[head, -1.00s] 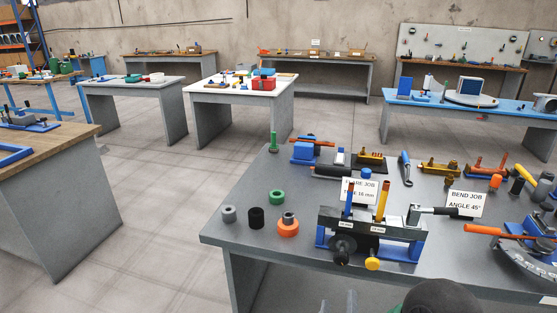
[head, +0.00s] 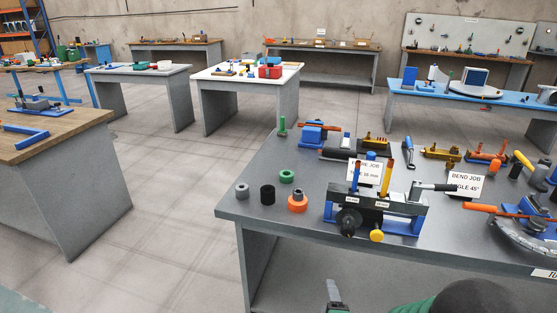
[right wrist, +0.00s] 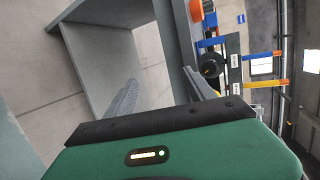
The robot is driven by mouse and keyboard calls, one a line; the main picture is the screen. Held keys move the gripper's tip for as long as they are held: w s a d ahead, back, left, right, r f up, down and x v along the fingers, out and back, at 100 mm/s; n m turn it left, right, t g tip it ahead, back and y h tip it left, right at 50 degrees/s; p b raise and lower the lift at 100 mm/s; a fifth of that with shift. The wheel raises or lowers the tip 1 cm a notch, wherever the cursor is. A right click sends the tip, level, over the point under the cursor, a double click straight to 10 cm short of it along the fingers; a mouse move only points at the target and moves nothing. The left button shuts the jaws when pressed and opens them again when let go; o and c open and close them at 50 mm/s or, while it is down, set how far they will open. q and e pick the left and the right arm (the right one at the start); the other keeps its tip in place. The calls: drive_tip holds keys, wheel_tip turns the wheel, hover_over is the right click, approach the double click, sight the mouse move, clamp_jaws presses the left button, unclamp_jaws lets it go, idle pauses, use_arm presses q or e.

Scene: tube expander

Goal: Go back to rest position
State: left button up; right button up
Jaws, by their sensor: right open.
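My right gripper (head: 335,292) is at the bottom edge of the head view, low in front of the grey bench (head: 330,190), with part of my dark and green arm beside it. In the right wrist view my gripper's two grey fingers (right wrist: 160,92) stand wide apart with nothing between them. The tube expander (head: 375,205), with its black body, blue base and two upright handles, stands on the bench's near edge; it also shows sideways in the right wrist view (right wrist: 222,62), beyond the fingers and apart from them. My left gripper is not in view.
Grey (head: 242,192), black (head: 267,195), green (head: 286,176) and orange (head: 297,203) rings stand left of the expander. A bend job sign (head: 465,186) and several tools fill the bench's right. A wooden-topped bench (head: 60,130) stands left; open floor (head: 170,210) lies between.

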drive_tip(key=s+d+f+n+g, duration=0.1)
drive_tip(key=s+d+n+g, duration=0.4)
drive_tip(key=s+n, duration=0.45)
drive_tip(key=s+d+f+n+g, duration=0.2)
drive_tip(key=s+n+g, duration=0.4)
drive_tip(key=s+n, duration=0.3)
use_arm(q)
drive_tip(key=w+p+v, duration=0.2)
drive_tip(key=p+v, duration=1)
drive_tip(key=p, duration=0.1)
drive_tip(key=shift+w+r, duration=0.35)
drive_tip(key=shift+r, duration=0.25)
use_arm(e)
wheel_tip(320, 180, up, 13)
drive_tip(key=w+n, duration=0.1)
drive_tip(key=shift+w+f, duration=0.2)
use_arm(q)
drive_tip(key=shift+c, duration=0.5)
use_arm(e)
drive_tip(key=shift+d, duration=0.1)
drive_tip(key=shift+c, duration=0.4)
